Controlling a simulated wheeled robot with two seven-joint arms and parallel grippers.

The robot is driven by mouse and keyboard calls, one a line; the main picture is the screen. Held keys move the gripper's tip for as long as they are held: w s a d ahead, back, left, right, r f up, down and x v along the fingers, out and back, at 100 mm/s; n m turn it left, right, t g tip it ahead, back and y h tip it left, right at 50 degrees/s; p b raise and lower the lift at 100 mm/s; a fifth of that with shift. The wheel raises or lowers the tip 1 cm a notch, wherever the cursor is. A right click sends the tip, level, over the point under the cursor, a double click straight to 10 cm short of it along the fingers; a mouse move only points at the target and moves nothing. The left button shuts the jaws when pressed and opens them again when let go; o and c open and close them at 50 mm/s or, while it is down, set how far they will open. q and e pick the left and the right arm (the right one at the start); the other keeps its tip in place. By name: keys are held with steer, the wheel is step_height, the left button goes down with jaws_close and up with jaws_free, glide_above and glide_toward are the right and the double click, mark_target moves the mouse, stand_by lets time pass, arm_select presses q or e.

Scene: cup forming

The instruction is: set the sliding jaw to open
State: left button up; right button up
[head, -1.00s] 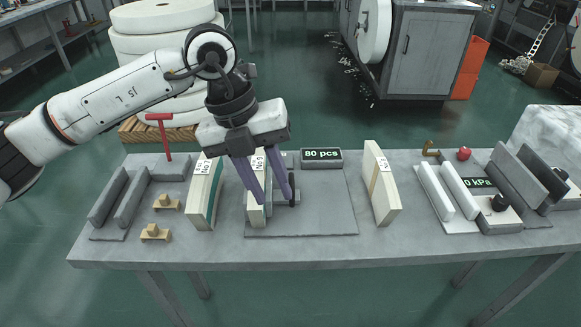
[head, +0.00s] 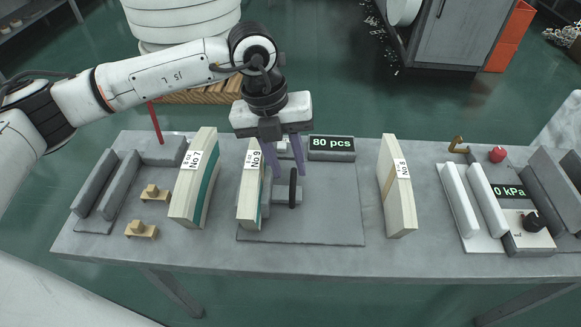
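A grey base plate (head: 320,220) at the middle of the table carries a display reading "80 pcs" (head: 331,143). A grey sliding part with an upright black handle (head: 292,188) stands on it, which seems to be the sliding jaw. A pale block marked "No 9" (head: 250,190) stands at the plate's left side, close to the sliding part; whether they touch is unclear. My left gripper (head: 289,174) is just behind the handle, fingers pointing down and apart, with nothing visibly held. Its fingers partly hide the jaw's far side. My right gripper is not in view.
A block marked "No 7" (head: 193,182) stands to the left and another pale block (head: 396,190) to the right. Grey bars and small brass pieces (head: 142,230) lie farther left. A kPa gauge unit (head: 527,243) is at right. The plate's front right is bare.

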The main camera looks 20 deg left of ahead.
mark_target(283, 187)
arm_select(q)
steer(key=shift+d+f, duration=0.2)
steer(key=shift+f, duration=1)
steer(key=shift+w+f, duration=0.1)
jaws_close()
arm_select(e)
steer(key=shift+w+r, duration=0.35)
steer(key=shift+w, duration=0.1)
arm_select(q)
steer(key=shift+d, duration=0.1)
